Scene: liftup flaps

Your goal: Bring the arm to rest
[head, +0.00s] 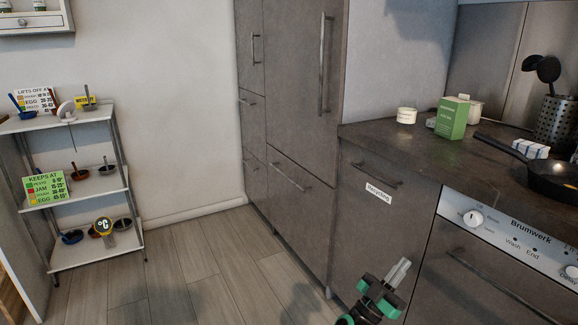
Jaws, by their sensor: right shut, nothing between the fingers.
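My right gripper (399,272) is in the lower right of the head view, in front of the grey cabinet door (375,225) with a white label. It is dark with green parts and light grey fingers. Its fingers are shut with nothing between them and point up and to the right. It holds no object, and I cannot tell how close it is to the cabinet front. My left gripper is not in view.
A dishwasher (490,265) stands at the right, under a dark counter (400,142) with a green box (453,118) and a pan (552,178). Tall grey cabinets (297,90) stand mid-view. A white shelf (75,195) with signs and small bowls is at the left. The wooden floor (200,275) between is clear.

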